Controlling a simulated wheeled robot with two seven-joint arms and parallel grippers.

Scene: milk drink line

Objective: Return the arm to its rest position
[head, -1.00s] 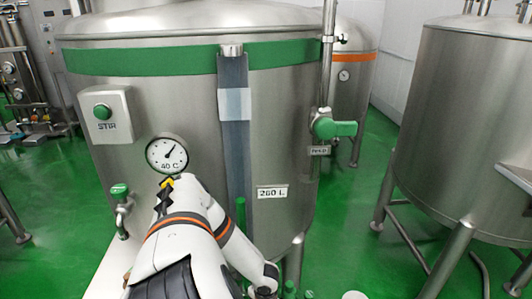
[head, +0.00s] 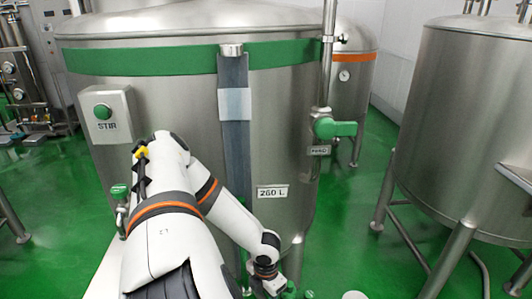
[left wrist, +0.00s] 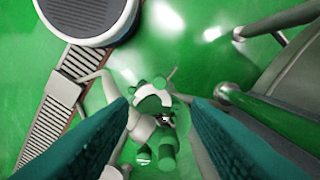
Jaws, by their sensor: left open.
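My left arm rises from the bottom of the head view, in front of the large steel tank (head: 150,90), and bends down to the right. Its wrist end is low at the bottom edge, where my left gripper (head: 275,287) shows only in part. In the left wrist view the two dark teal fingers of my left gripper (left wrist: 160,110) are spread apart with nothing held between them. Green-capped fittings (left wrist: 152,98) show beyond the fingers; I cannot tell how far away they are. My right gripper is in neither view.
The tank carries a STIR button box (head: 105,114), a green-handled valve (head: 335,128), a small green tap (head: 119,192) and a 260 L label (head: 272,192). Another steel tank (head: 465,130) stands on legs at right. Green floor (head: 350,215) lies open between them.

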